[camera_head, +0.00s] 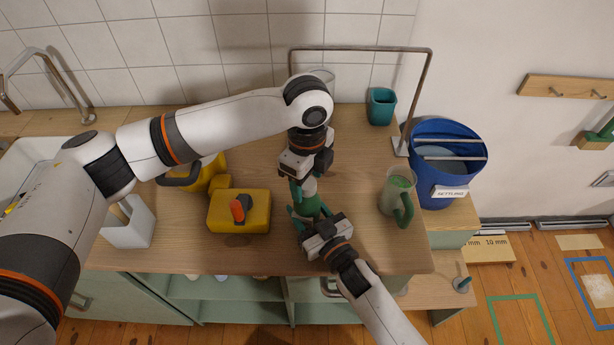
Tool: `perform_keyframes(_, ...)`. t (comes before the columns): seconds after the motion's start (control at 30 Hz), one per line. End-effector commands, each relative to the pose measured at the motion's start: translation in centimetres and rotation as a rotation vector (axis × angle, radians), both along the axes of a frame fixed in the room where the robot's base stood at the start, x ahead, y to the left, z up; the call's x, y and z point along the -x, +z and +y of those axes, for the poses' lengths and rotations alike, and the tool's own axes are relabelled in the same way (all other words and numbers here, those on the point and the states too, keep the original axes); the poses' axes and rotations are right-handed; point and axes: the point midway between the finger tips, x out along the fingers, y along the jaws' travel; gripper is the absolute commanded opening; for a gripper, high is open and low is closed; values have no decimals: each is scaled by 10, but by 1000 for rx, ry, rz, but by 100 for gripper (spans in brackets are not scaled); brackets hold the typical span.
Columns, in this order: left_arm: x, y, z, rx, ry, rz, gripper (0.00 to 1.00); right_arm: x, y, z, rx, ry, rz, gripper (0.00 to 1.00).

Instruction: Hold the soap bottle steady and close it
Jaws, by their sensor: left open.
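The soap bottle (308,206) stands on the wooden counter, with a green lower body and a pale upper part. My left gripper (301,187) comes down from above at the bottle's top, with its teal fingers open around the upper part. My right gripper (303,216) reaches in from the front, with its green fingers at the bottle's lower body. The bottle's cap is hidden behind my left gripper. I cannot tell how firmly the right fingers touch the bottle.
A teal cup (381,106) is at the back. A blue bucket (445,135) is beyond the counter's right edge. A metal rail (360,49) arches behind.

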Motion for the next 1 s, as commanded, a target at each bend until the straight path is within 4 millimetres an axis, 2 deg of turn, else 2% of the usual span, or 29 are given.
perform_keyframes(0.13, 0, 3, 0, 1, 0, -1, 59, 0, 0, 0, -1, 0, -1, 0)
perform_keyframes(0.27, -1, 18, -1, 3, 0, -3, 59, 0, 0, 0, -1, 0, -1, 0)
perform_keyframes(0.5, -1, 69, -1, 2, -1, -3, 59, 0, 0, 0, 0, 0, 0, 0)
perform_keyframes(0.7, -1, 104, -1, 2, -1, -2, 59, 0, 0, 0, 0, 0, 0, 0)
perform_keyframes(0.83, -1, 116, 0, 1, 0, -1, 59, 0, 0, 0, 0, 0, 0, 0)
perform_keyframes(1.0, 0, 120, 0, 1, 0, 1, 59, 0, 0, 0, 0, 0, 0, 0)
